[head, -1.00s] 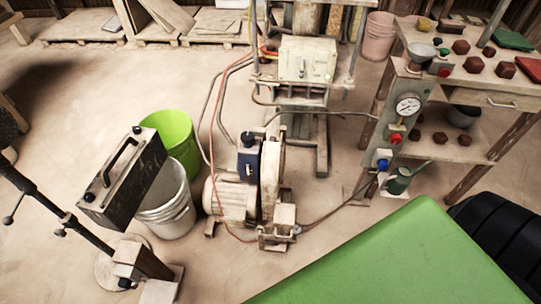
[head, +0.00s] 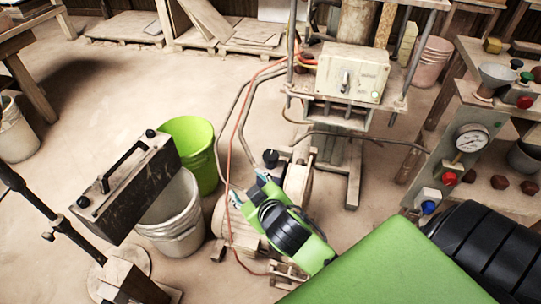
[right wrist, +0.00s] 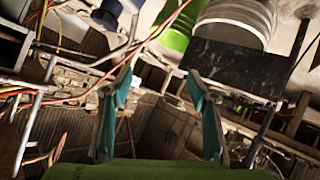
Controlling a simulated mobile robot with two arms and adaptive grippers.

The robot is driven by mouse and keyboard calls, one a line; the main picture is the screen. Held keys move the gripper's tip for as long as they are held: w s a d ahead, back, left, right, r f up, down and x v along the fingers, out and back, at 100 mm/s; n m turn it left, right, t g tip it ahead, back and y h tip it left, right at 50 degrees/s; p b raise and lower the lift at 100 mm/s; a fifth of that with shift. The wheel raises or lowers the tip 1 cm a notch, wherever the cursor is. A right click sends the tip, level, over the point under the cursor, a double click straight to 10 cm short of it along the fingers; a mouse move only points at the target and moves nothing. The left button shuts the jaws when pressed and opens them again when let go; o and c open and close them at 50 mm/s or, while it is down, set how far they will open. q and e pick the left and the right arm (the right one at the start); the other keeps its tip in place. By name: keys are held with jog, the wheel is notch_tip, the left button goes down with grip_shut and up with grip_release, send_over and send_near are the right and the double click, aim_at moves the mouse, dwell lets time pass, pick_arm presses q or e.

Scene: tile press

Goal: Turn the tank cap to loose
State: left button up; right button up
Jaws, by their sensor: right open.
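The tank cap (head: 270,157) is a black knob on top of a small dark tank beside the beige motor (head: 226,225). My right gripper (head: 247,187) is open, just below and left of the cap in the head view, and seems apart from it. Its green and black wrist hides most of the tank and part of the motor. In the right wrist view the two teal fingers (right wrist: 158,80) are spread with nothing between them. I cannot make out the cap there for sure. My left gripper is not in view.
A dark box with a handle (head: 125,190) stands on the left, near a white bucket (head: 175,225) and a green bucket (head: 192,140). An orange cable (head: 238,130) runs down past the motor. A gauge panel (head: 468,140) stands on the right.

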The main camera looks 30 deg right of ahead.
jog(key=w+a+r+n+t+y, duration=0.35)
jog(key=w+a+r, duration=0.2)
jog(key=r, duration=0.35)
jog(key=w+a+r+n+t+y, duration=0.3)
jog(key=w+a+r+n+t, duration=0.15)
jog(key=w+r, duration=0.35)
jog(key=a+r+n+g+y, duration=0.35)
jog(key=a+n+y, duration=0.4)
jog(key=n, duration=0.25)
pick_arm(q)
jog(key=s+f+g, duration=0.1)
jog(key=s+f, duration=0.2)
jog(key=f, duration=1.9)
pick_arm(e)
jog(key=n+g+h, duration=0.7)
jog(key=g+h, duration=0.5)
jog(key=g, duration=0.4)
send_over(270, 155)
notch_tip(270, 155, down, 13)
notch_tip(270, 155, down, 12)
jog(key=shift+d+r+b, duration=0.1)
jog(key=shift+b, duration=0.75)
jog(key=shift+f, duration=0.55)
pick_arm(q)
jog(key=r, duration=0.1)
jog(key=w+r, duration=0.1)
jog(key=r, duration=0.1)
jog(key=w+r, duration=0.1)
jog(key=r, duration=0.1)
